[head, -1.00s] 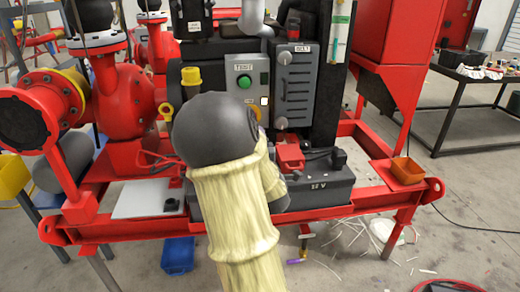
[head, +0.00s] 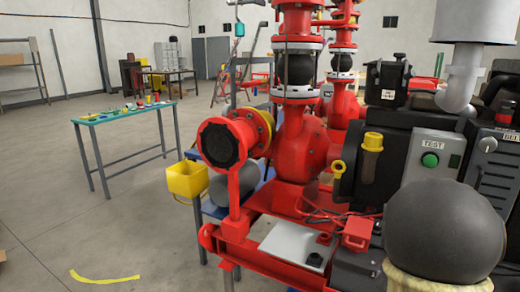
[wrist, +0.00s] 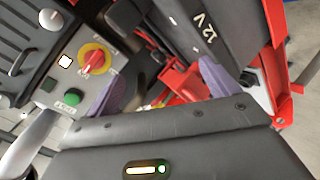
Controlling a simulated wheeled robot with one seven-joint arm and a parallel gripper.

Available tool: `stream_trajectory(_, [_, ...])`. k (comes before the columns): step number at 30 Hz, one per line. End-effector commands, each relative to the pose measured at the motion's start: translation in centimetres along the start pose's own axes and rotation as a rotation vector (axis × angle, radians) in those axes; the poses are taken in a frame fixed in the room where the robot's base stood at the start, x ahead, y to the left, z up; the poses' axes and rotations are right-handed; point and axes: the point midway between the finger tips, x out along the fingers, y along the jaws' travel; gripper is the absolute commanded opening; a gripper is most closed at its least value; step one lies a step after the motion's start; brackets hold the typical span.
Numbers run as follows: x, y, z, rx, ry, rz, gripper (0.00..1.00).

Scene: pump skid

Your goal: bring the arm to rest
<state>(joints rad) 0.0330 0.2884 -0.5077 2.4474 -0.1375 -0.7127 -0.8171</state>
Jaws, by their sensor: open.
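My gripper (wrist: 163,88) shows in the wrist view with its two purple-grey fingers spread apart and nothing between them. The control panel (wrist: 70,75) with a green button and a red knob on yellow is to the left of the fingers. A dark case marked 12 V (wrist: 210,60) lies beyond the fingers. In the head view my arm shows at the lower right as a dark ball-shaped joint and a cream sleeve, in front of the skid; the gripper is hidden there.
The red pump (head: 300,135) and red skid frame (head: 240,250) stand left of my arm. A yellow bin (head: 187,180) hangs beside them. A green-topped table (head: 125,113) stands farther left. Open floor lies at the left, with a yellow strip (head: 105,278) on it.

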Motion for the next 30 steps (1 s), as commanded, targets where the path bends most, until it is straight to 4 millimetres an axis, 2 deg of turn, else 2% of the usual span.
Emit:
stream_trajectory(1, [-0.7, -1.8, -0.8, 0.068, -0.014, -0.070, 0.87])
stream_trajectory(5, [-3.0, -6.7, -2.1, 0.233, -0.092, -0.252, 0.87])
stream_trajectory(9, [-6.6, -11.6, -3.2, 0.376, -0.208, -0.430, 0.87])
stream_trajectory(15, [-12.0, -16.4, -3.8, 0.495, -0.388, -0.603, 0.87])
stream_trajectory(24, [-18.8, -20.3, -3.3, 0.563, -0.625, -0.727, 0.87])
stream_trajectory(30, [-20.1, -17.4, -4.9, 0.566, -0.625, -0.724, 0.87])
